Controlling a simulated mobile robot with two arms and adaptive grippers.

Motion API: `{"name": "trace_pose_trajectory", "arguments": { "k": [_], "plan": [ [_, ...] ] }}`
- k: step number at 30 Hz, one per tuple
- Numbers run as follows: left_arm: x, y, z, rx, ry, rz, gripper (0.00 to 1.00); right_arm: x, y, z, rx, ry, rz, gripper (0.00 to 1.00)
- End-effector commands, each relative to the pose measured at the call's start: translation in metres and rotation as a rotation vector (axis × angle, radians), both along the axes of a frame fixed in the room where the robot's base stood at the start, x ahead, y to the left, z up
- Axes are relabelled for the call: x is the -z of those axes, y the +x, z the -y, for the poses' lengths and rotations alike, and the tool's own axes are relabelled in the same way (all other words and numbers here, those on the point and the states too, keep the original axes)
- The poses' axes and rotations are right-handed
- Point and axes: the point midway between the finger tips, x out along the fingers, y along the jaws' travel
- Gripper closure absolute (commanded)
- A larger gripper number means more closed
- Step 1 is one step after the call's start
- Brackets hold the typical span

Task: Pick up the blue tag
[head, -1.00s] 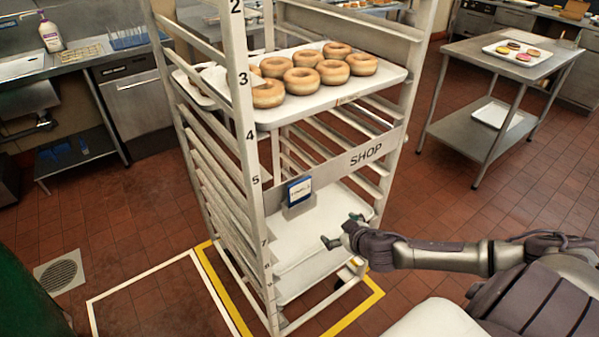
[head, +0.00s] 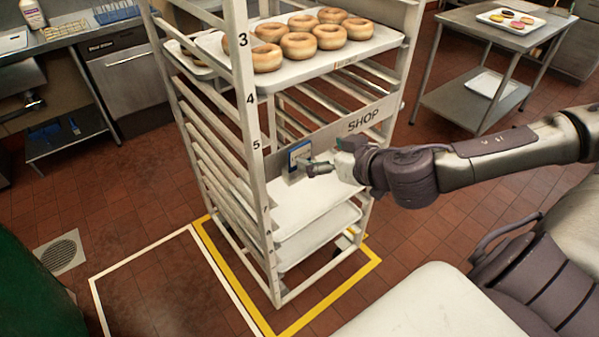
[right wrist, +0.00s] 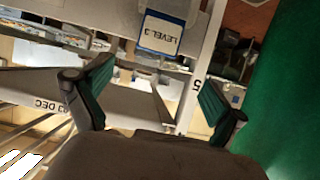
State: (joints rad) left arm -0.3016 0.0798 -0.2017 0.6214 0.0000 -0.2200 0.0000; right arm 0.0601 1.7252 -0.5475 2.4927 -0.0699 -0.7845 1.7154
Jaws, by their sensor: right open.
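The blue tag (head: 298,153) is a small white card with a blue border, upright in a metal holder on the rack's SHOP crossbar. In the right wrist view the tag (right wrist: 160,34) appears upside down, reads "LEVEL 3", and lies beyond the fingertips, above the middle of the picture. My right gripper (head: 326,160) is just to the right of the tag in the head view, its near finger partly overlapping the tag's lower edge. In the right wrist view its green-padded fingers (right wrist: 156,98) are spread wide with nothing between them. My left gripper is not in view.
The tall rack (head: 256,190) has numbered levels and a tray of donuts (head: 375,60) above the crossbar. Its front upright stands left of the tag. White trays (head: 315,232) sit below. A steel table (head: 447,35) stands at the back right. Floor is clear left of the rack.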

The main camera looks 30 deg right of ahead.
Motion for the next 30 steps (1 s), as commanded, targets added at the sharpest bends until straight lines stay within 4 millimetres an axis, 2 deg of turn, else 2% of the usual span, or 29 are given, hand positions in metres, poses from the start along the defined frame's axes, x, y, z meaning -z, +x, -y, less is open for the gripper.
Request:
{"name": "trace_pose_trajectory", "arguments": {
  "k": [1,5,7,9,23,30],
  "plan": [
    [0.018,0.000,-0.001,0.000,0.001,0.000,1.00,0.010,0.003,0.000,-0.001,0.000,0.001,0.04],
    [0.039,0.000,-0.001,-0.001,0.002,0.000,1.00,0.013,0.010,-0.003,-0.007,0.001,0.002,0.04],
    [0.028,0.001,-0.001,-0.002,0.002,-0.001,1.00,0.006,0.016,-0.004,-0.004,0.011,0.004,0.04],
    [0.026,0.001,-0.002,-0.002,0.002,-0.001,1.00,0.008,0.022,-0.004,-0.002,0.012,0.005,0.04],
    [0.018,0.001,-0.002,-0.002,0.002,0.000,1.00,0.018,0.042,-0.003,-0.004,0.006,0.002,0.04],
    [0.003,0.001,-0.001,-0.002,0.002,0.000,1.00,0.030,0.071,0.000,-0.003,0.010,0.002,0.04]
  ]
}}
